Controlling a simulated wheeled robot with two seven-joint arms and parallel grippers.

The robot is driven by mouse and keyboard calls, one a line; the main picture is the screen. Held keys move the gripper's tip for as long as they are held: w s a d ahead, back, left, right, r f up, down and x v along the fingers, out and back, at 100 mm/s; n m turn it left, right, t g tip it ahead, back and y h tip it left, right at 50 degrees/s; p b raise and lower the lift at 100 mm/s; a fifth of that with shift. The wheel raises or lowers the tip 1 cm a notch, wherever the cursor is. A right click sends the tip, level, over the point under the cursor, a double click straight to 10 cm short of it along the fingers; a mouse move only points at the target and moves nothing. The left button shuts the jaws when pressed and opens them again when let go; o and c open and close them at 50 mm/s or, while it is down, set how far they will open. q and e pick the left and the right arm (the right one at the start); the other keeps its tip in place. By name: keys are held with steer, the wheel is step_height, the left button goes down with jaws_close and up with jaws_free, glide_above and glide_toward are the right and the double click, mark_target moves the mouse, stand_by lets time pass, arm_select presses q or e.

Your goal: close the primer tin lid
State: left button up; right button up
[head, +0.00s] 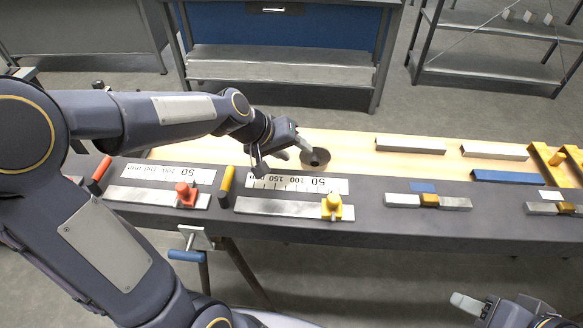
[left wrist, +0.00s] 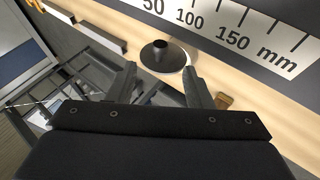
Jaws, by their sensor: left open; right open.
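A dark round disc with a short upright cylinder at its middle (head: 315,158) lies on the pale wooden strip of the bench. It also shows in the left wrist view (left wrist: 160,54), with a light rim along its right side. I cannot tell whether it is the primer tin or its lid; no other tin is clear. My left gripper (head: 297,147) is just left of the disc, apart from it as far as I can see. In the left wrist view its two fingers (left wrist: 160,85) are spread with nothing between them. My right gripper (head: 472,306) is low at the right, away from the bench, open and empty.
Ruler plates (head: 297,185), metal bars with an orange knob (head: 186,194) and a yellow knob (head: 332,206) line the dark front ledge. Pale blocks (head: 410,145), a blue bar (head: 508,176) and a yellow frame (head: 552,165) are to the right.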

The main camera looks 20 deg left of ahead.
mark_target(312, 160)
arm_select(q)
steer(key=x, duration=0.8)
jaws_close()
